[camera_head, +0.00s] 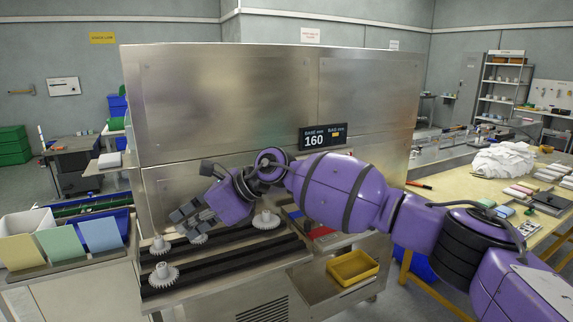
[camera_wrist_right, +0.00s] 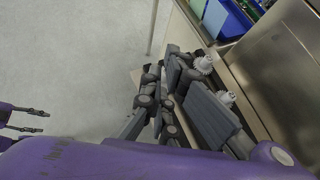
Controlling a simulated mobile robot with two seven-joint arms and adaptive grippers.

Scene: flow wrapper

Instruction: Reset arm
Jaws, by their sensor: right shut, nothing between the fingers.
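My right arm reaches in from the right across the front of the steel machine (camera_head: 230,95). My right gripper (camera_head: 184,217) hangs over the black rails (camera_head: 215,266) at the machine's front left, close to the white gears. It is shut with nothing held. In the right wrist view my right gripper (camera_wrist_right: 160,108) shows dark fingers beside the machine's front edge. At the left edge of that view, two dark fingers of my left gripper (camera_wrist_right: 34,120) stand apart over bare floor, with nothing between them. The left arm is out of the head view.
White gears (camera_head: 163,275) stand on the rails, one (camera_head: 266,220) further right. A yellow tray (camera_head: 352,267) sits at the machine's front right. A display (camera_head: 322,136) reads 160. Coloured bins (camera_head: 62,240) stand at left; a cluttered wooden table (camera_head: 455,185) is at right.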

